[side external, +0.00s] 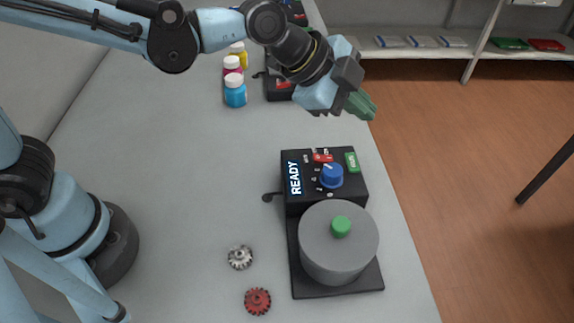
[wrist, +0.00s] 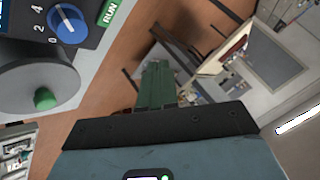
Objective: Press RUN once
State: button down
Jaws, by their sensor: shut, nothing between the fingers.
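The black control box (side external: 325,202) stands on the grey table with a display reading READY (side external: 293,178). The green RUN button (side external: 351,162) is at its far right corner; its label reads in the wrist view (wrist: 111,12), at the top left. A blue dial (side external: 332,175) sits beside it, also visible in the wrist view (wrist: 67,24). A grey drum (side external: 338,250) with a green knob (side external: 341,226) is in front. My gripper (side external: 364,106) has its green fingers shut and empty, beyond the box and apart from the button. The fingers (wrist: 156,80) also show in the wrist view.
A red switch (side external: 323,157) is on the box near the RUN button. Several bottles, including a blue one (side external: 235,93), and another dark device (side external: 280,88) stand behind. A silver gear (side external: 240,257) and a red gear (side external: 257,301) lie in front.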

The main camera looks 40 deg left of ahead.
aim_at(348, 163)
jog(key=shift+f, duration=4.15)
jog(key=shift+f, duration=0.1)
jog(key=shift+f, duration=0.35)
jog(key=shift+f, duration=0.4)
jog(key=shift+r, duration=0.85)
jog(key=shift+r, duration=2.5)
